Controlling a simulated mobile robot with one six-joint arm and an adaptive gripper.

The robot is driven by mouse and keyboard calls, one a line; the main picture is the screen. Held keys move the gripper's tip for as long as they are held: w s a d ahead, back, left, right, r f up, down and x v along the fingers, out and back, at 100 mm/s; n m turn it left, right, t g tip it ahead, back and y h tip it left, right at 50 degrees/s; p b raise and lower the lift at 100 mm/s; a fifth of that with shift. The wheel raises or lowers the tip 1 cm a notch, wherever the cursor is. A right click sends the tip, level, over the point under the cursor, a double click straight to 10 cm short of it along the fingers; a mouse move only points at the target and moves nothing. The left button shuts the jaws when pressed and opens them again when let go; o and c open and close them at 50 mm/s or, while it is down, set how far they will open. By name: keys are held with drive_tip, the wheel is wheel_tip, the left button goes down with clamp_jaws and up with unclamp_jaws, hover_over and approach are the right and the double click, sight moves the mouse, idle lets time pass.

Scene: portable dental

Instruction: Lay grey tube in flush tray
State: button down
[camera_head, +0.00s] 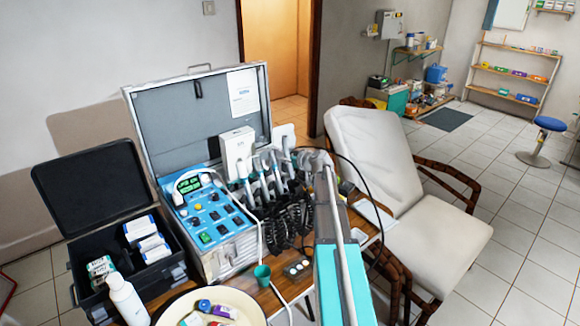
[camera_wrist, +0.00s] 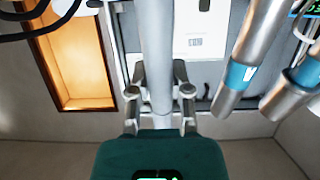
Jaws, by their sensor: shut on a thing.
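The grey tube (camera_wrist: 157,45) runs lengthwise through the wrist view, between the two fingers of my gripper (camera_wrist: 158,85). My gripper is shut on it. The tube's lower end is hidden behind the gripper's dark green body. In the head view, my gripper (camera_head: 315,160) is beyond the handpieces' near side, over the work table, and its fingers are too small to make out.
Several handpieces (camera_head: 268,178) with coiled black hoses stand close left of my gripper. An open silver case (camera_head: 223,258) with a blue panel, a green cup (camera_head: 262,275) and a cream round dish (camera_head: 255,306) are left of my arm. A cream chair (camera_head: 425,235) stands right.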

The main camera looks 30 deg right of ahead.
drive_tip(key=shift+w+a+r+p, duration=0.1)
drive_tip(key=shift+w+r+p, duration=0.1)
drive_tip(key=shift+r+p, duration=0.35)
drive_tip(key=shift+w+r+p, duration=0.2)
drive_tip(key=shift+r+p, duration=0.2)
drive_tip(key=shift+r, duration=0.1)
drive_tip(key=shift+s, duration=0.15)
idle(0.5)
